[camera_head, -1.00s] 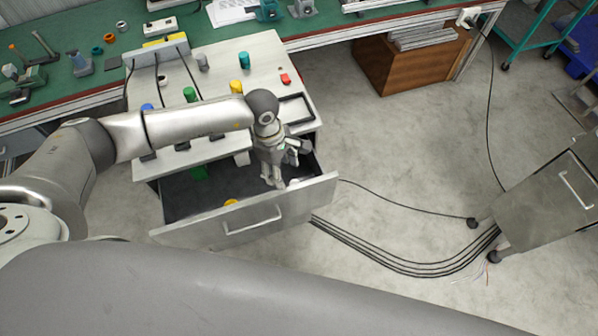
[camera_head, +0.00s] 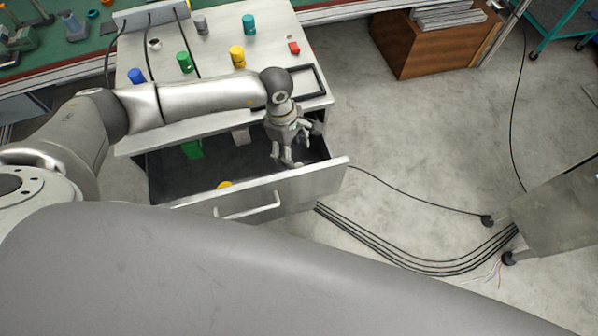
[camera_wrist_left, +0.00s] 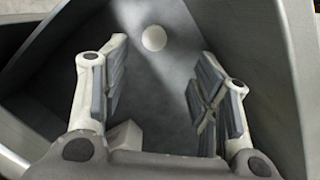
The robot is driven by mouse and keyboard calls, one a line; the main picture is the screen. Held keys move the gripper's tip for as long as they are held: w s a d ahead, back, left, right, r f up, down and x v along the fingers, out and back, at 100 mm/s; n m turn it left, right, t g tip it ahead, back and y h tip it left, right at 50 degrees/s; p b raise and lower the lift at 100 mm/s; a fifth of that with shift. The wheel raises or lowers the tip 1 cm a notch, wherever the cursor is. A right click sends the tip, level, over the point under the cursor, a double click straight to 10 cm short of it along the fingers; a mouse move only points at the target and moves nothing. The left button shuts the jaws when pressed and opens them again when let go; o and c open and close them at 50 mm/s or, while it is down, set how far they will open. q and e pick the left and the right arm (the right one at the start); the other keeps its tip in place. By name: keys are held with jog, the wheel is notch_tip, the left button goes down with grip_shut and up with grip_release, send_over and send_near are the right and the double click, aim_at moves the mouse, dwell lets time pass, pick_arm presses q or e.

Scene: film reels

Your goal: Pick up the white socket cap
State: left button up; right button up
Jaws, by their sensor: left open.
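My left gripper (camera_head: 288,160) reaches down into the right end of the open drawer (camera_head: 310,187). In the left wrist view its two fingers (camera_wrist_left: 160,85) are spread apart with nothing between the pads. A small round white piece, which looks like the white socket cap (camera_wrist_left: 153,38), lies on the dark drawer floor. It appears just past the fingertips, between their lines, and apart from them. In the head view I cannot make it out near the gripper. A white block-like piece (camera_wrist_left: 122,136) shows low in the wrist view, beside the left finger. My right gripper is not in view.
The drawer also holds a green piece (camera_head: 193,149), a yellow piece (camera_head: 224,185) and a white piece (camera_head: 240,136). The drawer walls close in around the gripper. Several coloured caps, including a yellow one (camera_head: 237,56), stand on the cabinet top above. Cables (camera_head: 400,258) cross the floor at right.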

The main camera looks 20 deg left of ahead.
pick_arm(q)
jog(key=shift+d+f, duration=0.1)
jog(key=shift+f, duration=0.35)
jog(key=f, duration=0.2)
jog(key=f+p, duration=0.1)
jog(key=shift+s+d+f, duration=0.15)
jog(key=shift+d+f, duration=0.05)
jog(key=shift+d, duration=0.05)
jog(key=shift+d+f, duration=0.1)
jog(key=shift+f, duration=0.5)
jog(key=shift+w+d+f+p, duration=0.1)
jog(key=shift+f+p, duration=0.15)
jog(key=shift+f, duration=0.45)
jog(key=shift+w+d+f+p, duration=0.15)
jog(key=shift+f+p, duration=0.15)
jog(key=shift+f, duration=0.4)
jog(key=shift+w+d+f+p, duration=0.1)
jog(key=shift+f+p, duration=0.15)
jog(key=shift+f, duration=0.95)
jog(key=c, duration=0.9)
